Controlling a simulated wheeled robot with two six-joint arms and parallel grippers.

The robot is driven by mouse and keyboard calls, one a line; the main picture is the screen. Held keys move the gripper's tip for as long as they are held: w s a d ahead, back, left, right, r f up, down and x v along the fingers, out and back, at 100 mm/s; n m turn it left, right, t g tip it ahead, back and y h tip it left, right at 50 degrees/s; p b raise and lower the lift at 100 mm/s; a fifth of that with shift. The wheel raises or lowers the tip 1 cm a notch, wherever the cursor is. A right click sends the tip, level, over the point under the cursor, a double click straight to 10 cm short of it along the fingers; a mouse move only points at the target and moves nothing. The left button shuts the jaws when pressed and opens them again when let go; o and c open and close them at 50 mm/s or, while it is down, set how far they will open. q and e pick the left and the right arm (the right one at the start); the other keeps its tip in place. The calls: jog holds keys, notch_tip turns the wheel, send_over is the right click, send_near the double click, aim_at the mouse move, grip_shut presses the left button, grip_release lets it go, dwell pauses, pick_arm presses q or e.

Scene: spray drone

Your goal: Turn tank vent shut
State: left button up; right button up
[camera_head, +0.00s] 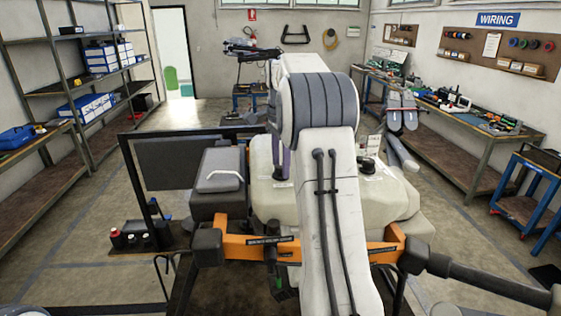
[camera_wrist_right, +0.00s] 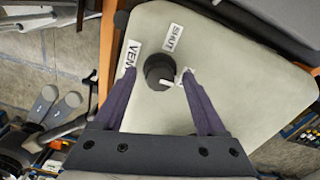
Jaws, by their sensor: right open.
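The tank vent is a round dark knob (camera_wrist_right: 158,70) on the pale tank top (camera_wrist_right: 225,75) in the right wrist view. A white mark shows at its lower right edge. A SHUT label (camera_wrist_right: 174,37) lies above it. A label reading VEN (camera_wrist_right: 129,57) is partly covered by the left finger. My right gripper (camera_wrist_right: 157,73) is open, with one finger on each side of the knob; gaps show between. In the head view its purple fingers (camera_head: 280,157) reach the tank (camera_head: 390,195); my white arm hides much there. My left gripper is not seen.
The drone's orange frame (camera_head: 250,246) crosses in front of the tank. A black cap (camera_head: 367,165) stands on the tank's right part. A grey box (camera_head: 220,170) is at its left. A workbench (camera_head: 455,150) lines the right wall, shelves (camera_head: 90,70) the left.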

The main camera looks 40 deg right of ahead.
grip_shut()
jog(key=shift+n, duration=0.4)
jog(key=n, duration=0.3)
jog(key=shift+n, duration=0.4)
jog(key=n, duration=0.4)
jog(key=shift+n, duration=0.3)
jog(key=n, duration=0.4)
jog(key=shift+n, duration=2.1)
